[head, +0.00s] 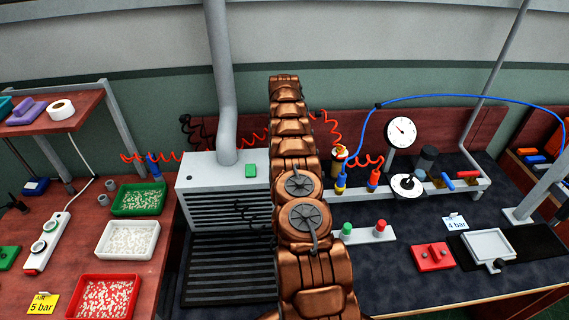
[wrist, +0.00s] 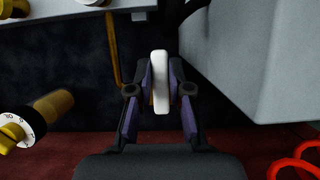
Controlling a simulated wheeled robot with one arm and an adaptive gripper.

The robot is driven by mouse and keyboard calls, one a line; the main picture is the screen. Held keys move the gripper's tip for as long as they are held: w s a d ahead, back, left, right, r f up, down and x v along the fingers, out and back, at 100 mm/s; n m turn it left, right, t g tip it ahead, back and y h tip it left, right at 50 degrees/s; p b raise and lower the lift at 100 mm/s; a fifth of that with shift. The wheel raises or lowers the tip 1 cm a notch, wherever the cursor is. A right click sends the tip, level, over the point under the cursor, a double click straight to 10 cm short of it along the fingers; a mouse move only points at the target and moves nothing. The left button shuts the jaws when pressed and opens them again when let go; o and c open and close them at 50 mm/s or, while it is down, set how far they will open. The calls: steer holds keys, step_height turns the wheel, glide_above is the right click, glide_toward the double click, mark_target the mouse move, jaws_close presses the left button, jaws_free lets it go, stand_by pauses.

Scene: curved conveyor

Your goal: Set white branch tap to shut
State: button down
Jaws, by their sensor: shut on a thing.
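The white tap lever (wrist: 160,95) is long and narrow and stands upright in the middle of the wrist view. My gripper (wrist: 160,80) has its two dark fingers closed on it, one on each side. The tap's body under the lever is hidden. In the head view my copper arm hides both the gripper and the white tap. A red tap lever (head: 469,174) and a blue tap lever (head: 447,181) are on the pipe block at the right.
A grey vented cabinet (head: 226,170) stands just left of my arm and shows at right in the wrist view (wrist: 255,60). A gauge (head: 401,130), blue hose (head: 460,97) and red coiled hoses (head: 372,163) are near.

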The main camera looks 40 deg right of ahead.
steer(key=c, duration=1.1)
jaws_free()
